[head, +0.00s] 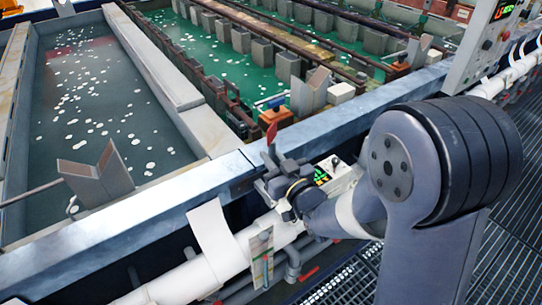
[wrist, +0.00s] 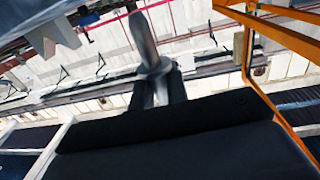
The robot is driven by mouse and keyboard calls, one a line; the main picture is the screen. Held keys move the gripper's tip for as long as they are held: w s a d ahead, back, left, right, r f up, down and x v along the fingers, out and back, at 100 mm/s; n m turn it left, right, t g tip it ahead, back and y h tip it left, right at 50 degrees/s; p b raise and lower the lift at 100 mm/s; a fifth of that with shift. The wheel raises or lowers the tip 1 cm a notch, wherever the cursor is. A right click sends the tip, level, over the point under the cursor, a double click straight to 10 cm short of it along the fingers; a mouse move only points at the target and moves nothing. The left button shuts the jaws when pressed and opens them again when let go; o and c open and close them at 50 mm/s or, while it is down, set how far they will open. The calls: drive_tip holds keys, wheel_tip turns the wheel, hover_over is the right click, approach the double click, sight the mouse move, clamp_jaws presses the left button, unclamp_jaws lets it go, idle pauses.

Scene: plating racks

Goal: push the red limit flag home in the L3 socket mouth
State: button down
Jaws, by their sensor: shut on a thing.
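The red limit flag (head: 271,132) stands upright above my gripper (head: 274,163) in the head view, near the front rim of the tanks. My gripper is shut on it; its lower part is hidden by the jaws. In the wrist view a grey, rounded piece (wrist: 144,38) with a collar rises from between my fingers (wrist: 157,92); its red face does not show there. I cannot make out the L3 socket mouth in either view. No contact between the flag and a socket is visible.
A grey metal rim (head: 125,200) runs along the tanks of pale-flecked liquid (head: 85,95). A grey V-shaped saddle (head: 97,177) stands at left. A white box with a green display (head: 322,176) sits just right of my gripper. White pipes (head: 220,262) run below the rim.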

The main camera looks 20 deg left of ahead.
drive_tip(key=shift+f+b, duration=0.25)
drive_tip(key=shift+b, duration=0.5)
wheel_tip(320, 180, down, 5)
drive_tip(key=b, duration=0.6)
drive_tip(key=shift+f, duration=0.2)
drive_tip(key=shift+b, duration=1.25)
idle(0.9)
drive_tip(key=shift+f+b, duration=2.75)
drive_tip(key=shift+b, duration=0.3)
drive_tip(key=c, duration=1.3)
unclamp_jaws()
drive_tip(key=shift+s+d, duration=0.1)
drive_tip(key=b+v, duration=0.1)
drive_tip(key=v, duration=0.9)
drive_tip(key=shift+s+d, duration=0.15)
drive_tip(key=shift+s, duration=0.1)
